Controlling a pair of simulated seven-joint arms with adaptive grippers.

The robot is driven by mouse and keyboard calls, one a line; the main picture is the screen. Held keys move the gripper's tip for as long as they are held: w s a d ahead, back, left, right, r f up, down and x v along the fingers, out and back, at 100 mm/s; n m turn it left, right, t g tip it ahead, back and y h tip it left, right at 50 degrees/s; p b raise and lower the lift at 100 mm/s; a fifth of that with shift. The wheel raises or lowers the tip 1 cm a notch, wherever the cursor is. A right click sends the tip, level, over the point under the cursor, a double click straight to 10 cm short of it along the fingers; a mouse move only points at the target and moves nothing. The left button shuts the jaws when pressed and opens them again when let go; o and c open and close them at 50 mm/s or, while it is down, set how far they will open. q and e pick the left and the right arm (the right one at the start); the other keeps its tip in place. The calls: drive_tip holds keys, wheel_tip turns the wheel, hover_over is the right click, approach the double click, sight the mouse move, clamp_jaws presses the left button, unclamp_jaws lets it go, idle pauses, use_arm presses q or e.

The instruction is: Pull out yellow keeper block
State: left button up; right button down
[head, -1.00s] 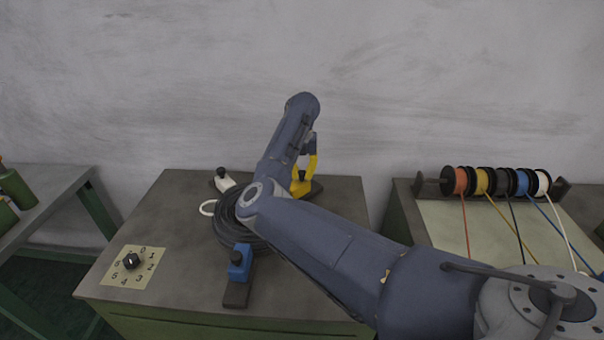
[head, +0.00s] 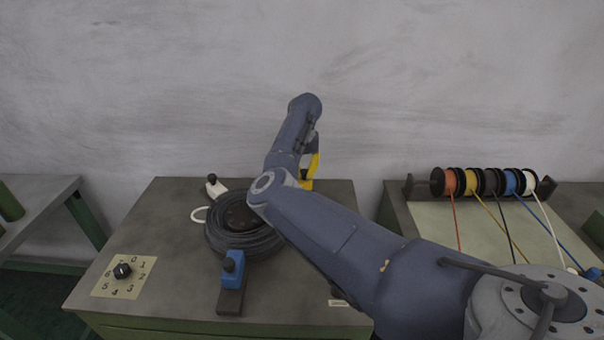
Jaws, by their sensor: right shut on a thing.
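The yellow keeper block (head: 306,185), with a dark knob on top, is at the back right of the dark cable coil (head: 243,240). My right gripper (head: 311,170) is shut on it, coming down from the raised end of my right arm. The arm hides part of the coil, and the grip is small and partly covered. A blue keeper block (head: 233,268) stands at the coil's front on a dark rail. A white keeper block (head: 217,188) is at its back left. My left gripper is out of view.
A numbered dial (head: 123,271) sits on the front left of the green-sided bench (head: 180,300). A rack of several coloured wire spools (head: 485,182) stands on the right bench. My right arm crosses above the coil bench. A grey wall stands behind.

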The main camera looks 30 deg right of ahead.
drive_tip(key=shift+d+r, duration=0.15)
drive_tip(key=shift+d, duration=0.1)
drive_tip(key=c, duration=1.4)
unclamp_jaws()
drive_tip(key=shift+d, duration=0.1)
drive_tip(key=shift+c, duration=0.2)
drive_tip(key=o, duration=0.3)
drive_tip(key=shift+o, duration=0.2)
wheel_tip(320, 180, up, 12)
